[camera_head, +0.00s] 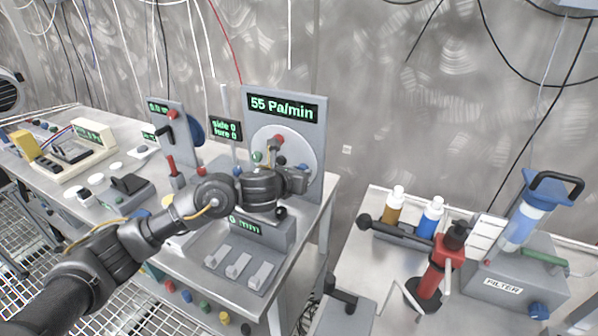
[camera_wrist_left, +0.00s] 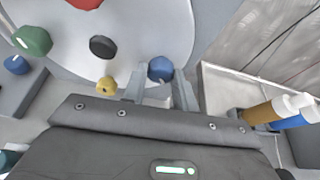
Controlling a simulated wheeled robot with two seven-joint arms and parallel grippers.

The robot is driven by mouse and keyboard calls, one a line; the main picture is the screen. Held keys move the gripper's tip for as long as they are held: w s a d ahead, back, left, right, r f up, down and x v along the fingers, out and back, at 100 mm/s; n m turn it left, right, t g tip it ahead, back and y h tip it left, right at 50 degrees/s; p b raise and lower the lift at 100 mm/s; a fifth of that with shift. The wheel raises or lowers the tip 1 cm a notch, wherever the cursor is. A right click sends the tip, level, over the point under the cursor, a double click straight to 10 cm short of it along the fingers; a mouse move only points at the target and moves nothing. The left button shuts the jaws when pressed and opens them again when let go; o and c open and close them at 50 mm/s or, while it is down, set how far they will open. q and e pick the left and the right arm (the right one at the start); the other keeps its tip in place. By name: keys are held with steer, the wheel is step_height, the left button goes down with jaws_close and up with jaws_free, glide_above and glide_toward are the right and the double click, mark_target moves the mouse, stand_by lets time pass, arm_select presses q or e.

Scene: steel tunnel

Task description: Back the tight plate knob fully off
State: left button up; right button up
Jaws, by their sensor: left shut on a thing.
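The round pale plate (camera_head: 302,142) is mounted upright on a grey panel under a "55 Pa/min" display (camera_head: 283,108). In the left wrist view the plate (camera_wrist_left: 135,45) carries a red knob (camera_wrist_left: 86,3), a green knob (camera_wrist_left: 33,41), a yellow knob (camera_wrist_left: 107,85), a blue knob (camera_wrist_left: 160,68) and a black centre piece (camera_wrist_left: 102,46). My left gripper (camera_wrist_left: 160,80) has its two fingers on either side of the blue knob and is shut on it. In the head view my left gripper (camera_head: 303,180) covers the plate's lower right. My right gripper is not in view.
A "0 mm" display box (camera_head: 246,226) stands below my left wrist, with several grey hooks in front. A smaller panel with a red-handled lever (camera_head: 171,166) stands left. The right bench holds bottles (camera_head: 431,217), a red-and-black device (camera_head: 440,262) and a filter unit (camera_head: 515,285).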

arm_select(q)
steer(key=shift+n, duration=0.3)
stand_by(0.4)
steer(key=o, duration=1)
steer(key=shift+c, duration=0.2)
